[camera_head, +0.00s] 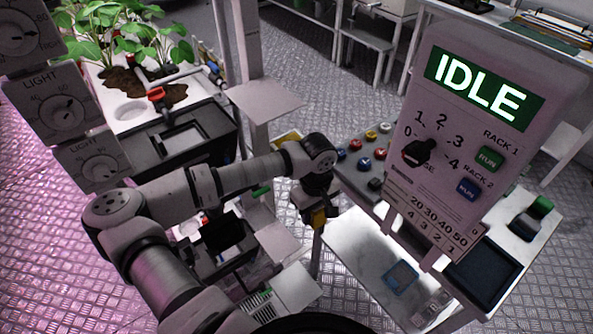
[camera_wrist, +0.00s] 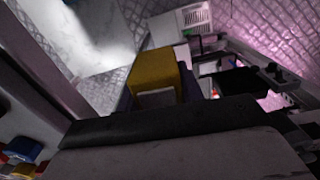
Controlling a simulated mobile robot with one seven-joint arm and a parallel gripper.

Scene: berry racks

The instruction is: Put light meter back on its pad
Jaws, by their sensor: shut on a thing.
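My gripper (camera_head: 318,214) hangs to the left of the control panel, shut on a yellow-and-dark block, which looks to be the light meter (camera_head: 319,219). In the wrist view the yellow light meter (camera_wrist: 158,75) sticks out beyond the dark edge of my gripper. Much of the meter is hidden by the gripper. A flat blue-edged square, perhaps the pad (camera_head: 401,276), lies on the low white shelf (camera_head: 353,252) to the right of and below my gripper. I cannot tell for sure that it is the meter's pad.
The control panel (camera_head: 470,145) reads IDLE and stands right of my gripper. A button console (camera_head: 365,160) is behind. A dark tray (camera_head: 483,277) and a green-topped device (camera_head: 533,218) are on the right table. A plant rack (camera_head: 170,120) stands at left.

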